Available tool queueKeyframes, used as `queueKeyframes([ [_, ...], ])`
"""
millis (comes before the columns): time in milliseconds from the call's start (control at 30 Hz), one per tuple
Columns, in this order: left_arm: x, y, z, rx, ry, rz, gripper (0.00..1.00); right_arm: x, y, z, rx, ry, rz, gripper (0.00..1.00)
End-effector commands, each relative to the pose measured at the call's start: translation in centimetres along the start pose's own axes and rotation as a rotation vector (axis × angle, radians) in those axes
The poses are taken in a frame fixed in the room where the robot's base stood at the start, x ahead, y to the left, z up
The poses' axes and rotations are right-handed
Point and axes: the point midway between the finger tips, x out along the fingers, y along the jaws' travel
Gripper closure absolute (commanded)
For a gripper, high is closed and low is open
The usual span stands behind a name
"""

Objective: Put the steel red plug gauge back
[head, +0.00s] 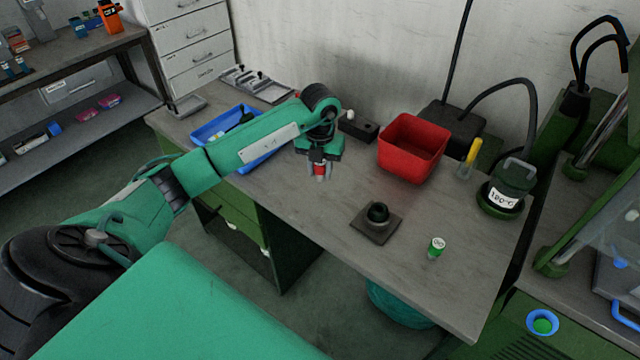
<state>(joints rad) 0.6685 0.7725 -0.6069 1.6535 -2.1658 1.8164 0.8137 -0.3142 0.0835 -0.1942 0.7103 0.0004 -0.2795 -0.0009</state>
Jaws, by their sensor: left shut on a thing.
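My left gripper (319,164) is shut on the steel red plug gauge (319,171). The gauge shows as a small red band with pale steel below it, held upright at the near edge of the bench. Whether its lower end touches the bench top cannot be told. My right gripper is not in view.
A green-banded piece (436,247) stands at the bench's right front. A red bin (412,148), a blue tray (210,129) and a heater pot (503,192) stand on the bench (400,280). Its front middle is clear.

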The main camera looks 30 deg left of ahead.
Motion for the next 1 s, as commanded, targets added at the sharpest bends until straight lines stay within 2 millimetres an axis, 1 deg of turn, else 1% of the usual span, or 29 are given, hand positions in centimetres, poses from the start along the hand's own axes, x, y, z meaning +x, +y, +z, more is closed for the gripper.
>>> queueKeyframes([
  [33,0.8,0.0,-0.1,0.000,0.004,0.000,0.96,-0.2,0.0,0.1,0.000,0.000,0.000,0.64],
  [100,1.7,0.0,0.0,-0.001,0.001,0.000,0.96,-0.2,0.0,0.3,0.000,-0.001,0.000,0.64],
  [267,2.7,0.0,0.0,0.000,0.000,0.000,0.96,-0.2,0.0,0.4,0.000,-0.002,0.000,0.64],
  [367,3.8,0.0,-0.1,0.000,0.002,0.000,0.96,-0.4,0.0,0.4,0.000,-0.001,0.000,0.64],
  [533,6.3,0.0,0.0,-0.001,0.001,0.000,0.96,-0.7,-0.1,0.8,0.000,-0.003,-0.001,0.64],
  [600,6.7,0.0,0.0,0.000,-0.001,0.000,0.96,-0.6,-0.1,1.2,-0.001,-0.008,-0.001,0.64],
  [667,6.8,0.0,0.0,0.001,-0.002,0.000,0.96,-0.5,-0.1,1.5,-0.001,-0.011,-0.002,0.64],
  [833,6.8,0.0,0.0,0.001,-0.002,0.000,0.96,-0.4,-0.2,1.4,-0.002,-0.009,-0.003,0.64],
  [933,7.2,0.0,0.0,0.001,-0.001,0.000,0.96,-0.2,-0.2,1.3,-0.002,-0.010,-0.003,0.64],
  [967,7.1,0.0,0.0,0.001,-0.001,0.001,0.66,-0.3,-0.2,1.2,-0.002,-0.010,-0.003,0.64],
  [1000,7.1,0.0,0.0,0.000,-0.001,0.000,0.58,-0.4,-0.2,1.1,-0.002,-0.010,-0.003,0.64],
])
